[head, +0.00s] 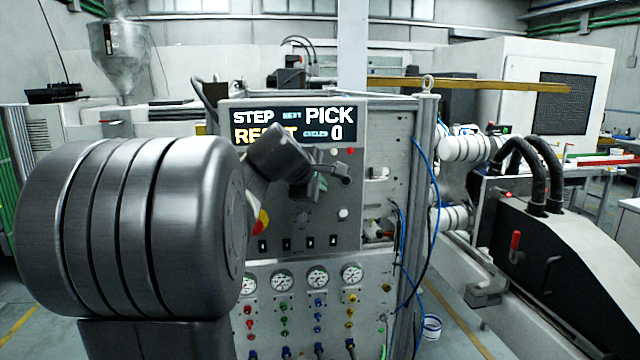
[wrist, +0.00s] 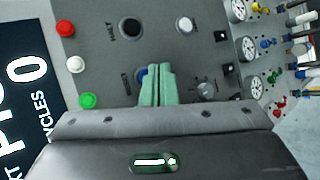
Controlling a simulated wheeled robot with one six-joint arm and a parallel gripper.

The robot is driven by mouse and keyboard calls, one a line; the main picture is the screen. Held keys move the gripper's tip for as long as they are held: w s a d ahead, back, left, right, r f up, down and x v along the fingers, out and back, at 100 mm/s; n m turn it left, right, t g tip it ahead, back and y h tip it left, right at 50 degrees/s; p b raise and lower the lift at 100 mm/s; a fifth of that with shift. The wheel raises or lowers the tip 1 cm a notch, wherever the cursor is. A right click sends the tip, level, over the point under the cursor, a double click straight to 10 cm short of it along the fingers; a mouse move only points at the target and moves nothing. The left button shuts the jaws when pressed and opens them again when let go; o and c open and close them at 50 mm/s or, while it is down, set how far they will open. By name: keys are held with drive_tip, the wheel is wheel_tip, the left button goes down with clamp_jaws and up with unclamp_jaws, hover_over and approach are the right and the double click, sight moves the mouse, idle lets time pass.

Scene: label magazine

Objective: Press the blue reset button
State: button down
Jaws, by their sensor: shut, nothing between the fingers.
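The blue button (wrist: 141,74) shows in the wrist view as a small blue patch on the grey control panel. The rest of it is hidden behind my fingers. My gripper (wrist: 159,70) is shut and empty, its pale green fingers pointing at the panel. The fingertips overlap the button's right side in the picture. I cannot tell whether they touch it. In the head view my dark wrist is in front of the panel (head: 345,228) and hides the button. The display (head: 295,126) reads STEP, PICK and CYCLES 0, with RESET partly covered by my arm.
In the wrist view, red (wrist: 65,28), white (wrist: 75,65) and green (wrist: 88,100) round parts line the panel's left side. Gauges (head: 352,275) sit below.

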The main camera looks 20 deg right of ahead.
drive_tip(key=shift+w, duration=0.15)
drive_tip(key=shift+w+d, duration=0.1)
drive_tip(key=shift+w, duration=0.15)
drive_tip(key=shift+w+p, duration=0.35)
drive_tip(key=shift+w, duration=0.05)
idle(0.6)
drive_tip(key=shift+s, duration=0.8)
drive_tip(key=s, duration=0.2)
drive_tip(key=s+a+b, duration=0.1)
drive_tip(key=s, duration=0.1)
drive_tip(key=shift+s+a, duration=0.2)
drive_tip(key=shift+s, duration=0.2)
idle(0.7)
